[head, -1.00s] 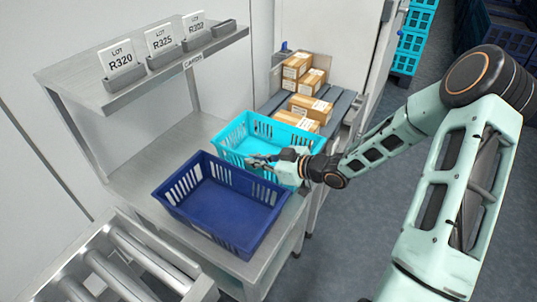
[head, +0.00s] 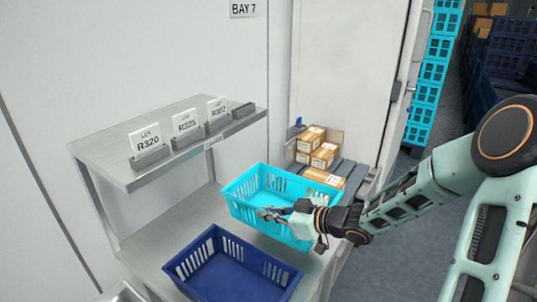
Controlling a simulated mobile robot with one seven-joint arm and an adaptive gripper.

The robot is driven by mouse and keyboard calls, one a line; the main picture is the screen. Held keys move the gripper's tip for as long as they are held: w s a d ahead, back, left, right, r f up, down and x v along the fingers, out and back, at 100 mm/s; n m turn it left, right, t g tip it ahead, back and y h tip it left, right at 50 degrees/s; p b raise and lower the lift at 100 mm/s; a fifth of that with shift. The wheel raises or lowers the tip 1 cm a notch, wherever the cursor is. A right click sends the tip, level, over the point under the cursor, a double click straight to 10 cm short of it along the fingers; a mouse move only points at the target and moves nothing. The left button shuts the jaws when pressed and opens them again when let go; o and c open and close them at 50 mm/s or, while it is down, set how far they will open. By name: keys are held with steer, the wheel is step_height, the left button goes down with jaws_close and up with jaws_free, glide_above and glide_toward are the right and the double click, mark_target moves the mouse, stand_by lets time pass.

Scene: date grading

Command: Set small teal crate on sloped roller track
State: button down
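The small teal crate (head: 262,222) is in the head view, upright and empty, with slotted walls. It appears raised a little above the steel bench (head: 165,238), behind the navy crate. My gripper (head: 268,213) is at the teal crate's near wall, with its fingers over the rim. It appears shut on that rim, though part of the grip is hidden by the hand. Only a small metal corner (head: 122,292) shows at the lower left, where the roller track stood in the earlier view; its rollers are out of frame.
An empty navy crate (head: 205,277) sits on the bench in front of the teal crate. A steel shelf (head: 125,175) with lot cards overhangs the bench at left. Cardboard boxes (head: 323,154) stand on dark slats behind. Stacked teal crates (head: 428,85) stand farther back.

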step_height(320, 180, up, 7)
steer(key=p, duration=0.6)
steer(key=shift+r, duration=0.2)
steer(key=w+d+r+m+t+h+b, duration=0.1)
steer(key=w+d+m+t+h+b, duration=0.15)
steer(key=d+m+h, duration=0.35)
steer(key=w+d+r+m+t+h+b, duration=0.25)
steer(key=d+m+h+b, duration=0.2)
steer(key=d, duration=0.35)
step_height(320, 180, up, 14)
steer(key=p, duration=1.5)
steer(key=shift+s+d+f+t, duration=0.2)
steer(key=shift+d+t, duration=0.05)
steer(key=shift+t, duration=0.05)
steer(key=shift+s+f+h, duration=0.1)
steer(key=shift+h, duration=0.15)
